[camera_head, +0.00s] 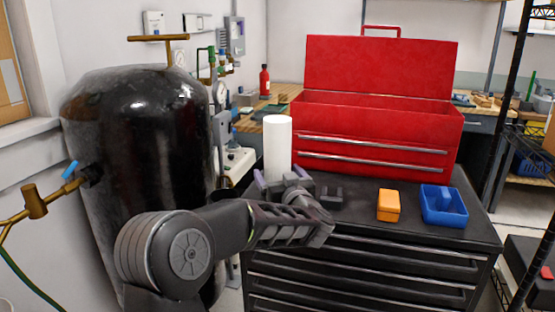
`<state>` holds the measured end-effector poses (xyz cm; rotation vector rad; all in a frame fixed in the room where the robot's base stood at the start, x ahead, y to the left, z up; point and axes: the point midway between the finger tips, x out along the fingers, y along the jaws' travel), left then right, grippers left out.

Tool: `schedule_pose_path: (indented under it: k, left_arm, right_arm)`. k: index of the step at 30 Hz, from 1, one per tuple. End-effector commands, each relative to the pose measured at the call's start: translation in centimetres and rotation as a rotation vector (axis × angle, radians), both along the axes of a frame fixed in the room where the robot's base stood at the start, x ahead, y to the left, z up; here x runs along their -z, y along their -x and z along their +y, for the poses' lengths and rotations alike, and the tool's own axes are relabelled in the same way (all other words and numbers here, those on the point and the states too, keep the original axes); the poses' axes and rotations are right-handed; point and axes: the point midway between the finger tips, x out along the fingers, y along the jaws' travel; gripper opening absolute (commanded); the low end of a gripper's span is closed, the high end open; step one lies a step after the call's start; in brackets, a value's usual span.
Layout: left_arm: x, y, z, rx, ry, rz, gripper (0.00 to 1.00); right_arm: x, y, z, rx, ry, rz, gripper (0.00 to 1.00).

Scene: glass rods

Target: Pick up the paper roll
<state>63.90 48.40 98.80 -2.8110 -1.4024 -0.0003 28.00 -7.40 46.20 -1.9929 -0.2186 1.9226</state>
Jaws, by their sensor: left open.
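The white paper roll (278,140) stands upright near the left edge of the black cabinet top, in front of the red toolbox. My left gripper (270,181) is low at the roll's base, with its open fingers toward the roll. The gripper and wrist hide the bottom of the roll, and I cannot tell whether the fingers touch it. My left arm comes in from the lower left in front of the cabinet. My right gripper is not in view.
An open red toolbox (385,130) fills the back of the cabinet top (423,232). An orange box (388,205) and a blue bin (443,205) stand to the right. A small dark object (332,195) lies beside the gripper. A large black tank (140,150) stands left.

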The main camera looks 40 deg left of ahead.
Motion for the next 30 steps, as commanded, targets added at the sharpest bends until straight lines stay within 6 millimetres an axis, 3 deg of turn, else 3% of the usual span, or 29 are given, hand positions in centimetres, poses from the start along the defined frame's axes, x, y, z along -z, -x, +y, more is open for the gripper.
schedule_pose_path:
  k: [9,30]
  left_arm:
    - [0.0,0.02,-0.01,0.0,0.0,0.0,0.88]
    - [0.0,0.02,-0.01,0.0,0.0,0.0,0.31]
  right_arm:
    - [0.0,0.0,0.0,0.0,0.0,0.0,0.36]
    - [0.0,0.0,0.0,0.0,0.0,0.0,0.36]
